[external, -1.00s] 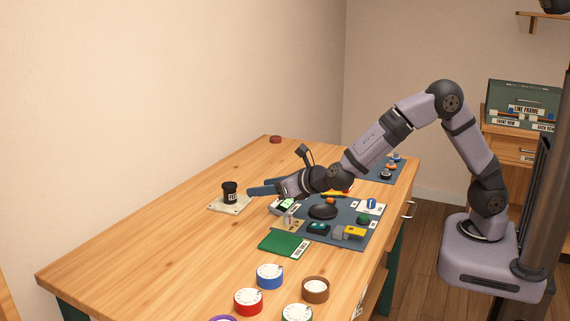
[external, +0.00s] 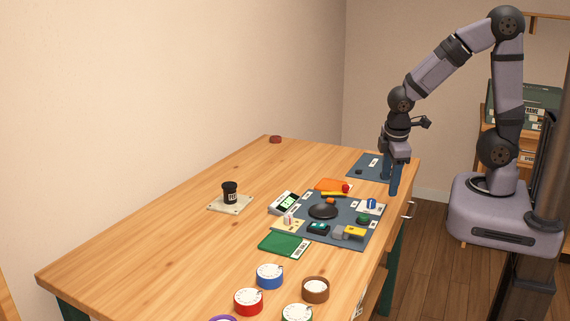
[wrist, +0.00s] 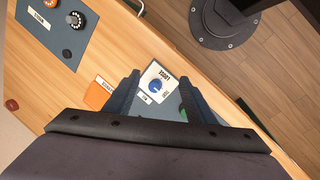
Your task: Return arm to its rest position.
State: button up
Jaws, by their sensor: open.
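My gripper (external: 393,175) hangs pointing down above the right edge of the wooden table, near the far blue mat. Its two blue fingers are apart with nothing between them. In the wrist view the open fingers (wrist: 157,98) frame a white card with a blue knob (wrist: 155,84) lying below. My arm is raised and bent, with its forearm sloping down from a high elbow.
The table (external: 170,255) holds a blue mat (external: 345,238) with several small parts, a white device with a green screen (external: 286,203), a black cup (external: 230,192) on a pale plate, and several round dials, one blue (external: 269,276). The table's left side is largely clear.

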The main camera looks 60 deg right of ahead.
jog(key=s+a+r+m+g+y+p, duration=0.1)
jog(key=s+a+r+m+y+p, duration=0.1)
jog(key=s+a+m, duration=0.2)
jog(key=shift+s+m+y, duration=0.4)
jog(key=shift+s+m, duration=0.35)
jog(key=shift+m, duration=0.25)
